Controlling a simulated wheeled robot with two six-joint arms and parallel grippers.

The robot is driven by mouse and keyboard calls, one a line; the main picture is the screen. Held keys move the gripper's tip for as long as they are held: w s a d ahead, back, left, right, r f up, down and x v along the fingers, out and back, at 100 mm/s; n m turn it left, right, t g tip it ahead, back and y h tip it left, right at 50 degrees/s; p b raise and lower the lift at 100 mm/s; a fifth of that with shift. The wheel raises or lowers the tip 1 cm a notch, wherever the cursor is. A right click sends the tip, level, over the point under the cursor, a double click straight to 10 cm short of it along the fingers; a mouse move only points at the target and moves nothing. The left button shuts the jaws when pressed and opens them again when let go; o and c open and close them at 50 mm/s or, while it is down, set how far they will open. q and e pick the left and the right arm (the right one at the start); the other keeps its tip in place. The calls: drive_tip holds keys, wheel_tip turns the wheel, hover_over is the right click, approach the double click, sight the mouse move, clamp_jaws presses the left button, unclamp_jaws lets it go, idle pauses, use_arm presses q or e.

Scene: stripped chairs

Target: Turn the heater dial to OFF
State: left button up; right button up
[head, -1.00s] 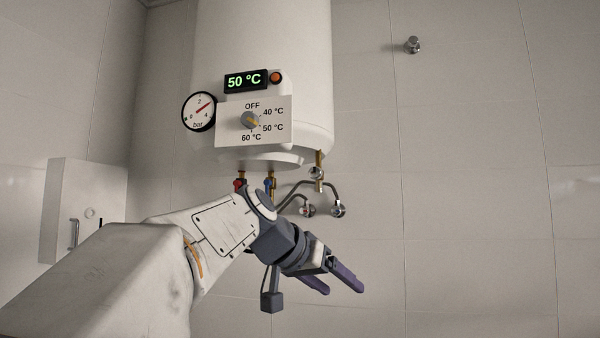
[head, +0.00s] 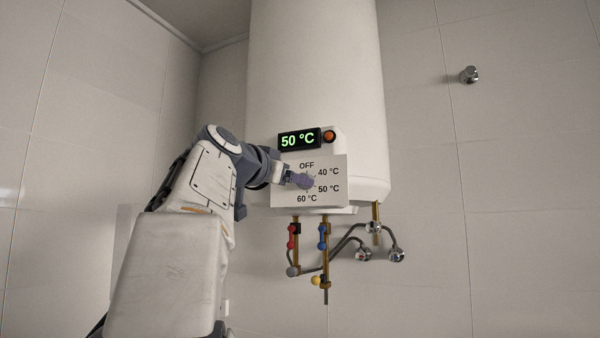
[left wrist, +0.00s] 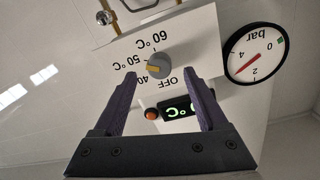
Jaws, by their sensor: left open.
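The white dial plate (head: 330,196) is on the front of the white water heater (head: 315,60), marked OFF, 40, 50 and 60 °C. In the left wrist view the grey round dial (left wrist: 159,65) has a yellow pointer turned toward 50 °C. My left gripper (head: 303,180) is in front of the plate and hides the dial in the head view. In the left wrist view its purple fingers (left wrist: 163,78) are open, with the dial showing between their tips; contact cannot be told. The display (head: 298,139) reads 50 °C. My right gripper is not in view.
An orange lamp (head: 329,136) sits beside the display. A pressure gauge (left wrist: 255,53) shows in the left wrist view. Red (head: 292,236) and blue (head: 323,237) valves and pipes hang below the heater.

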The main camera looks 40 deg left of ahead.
use_arm(q)
drive_tip(key=w, duration=0.2)
drive_tip(key=w+p, duration=0.1)
drive_tip(key=shift+w+a, duration=0.4)
clamp_jaws()
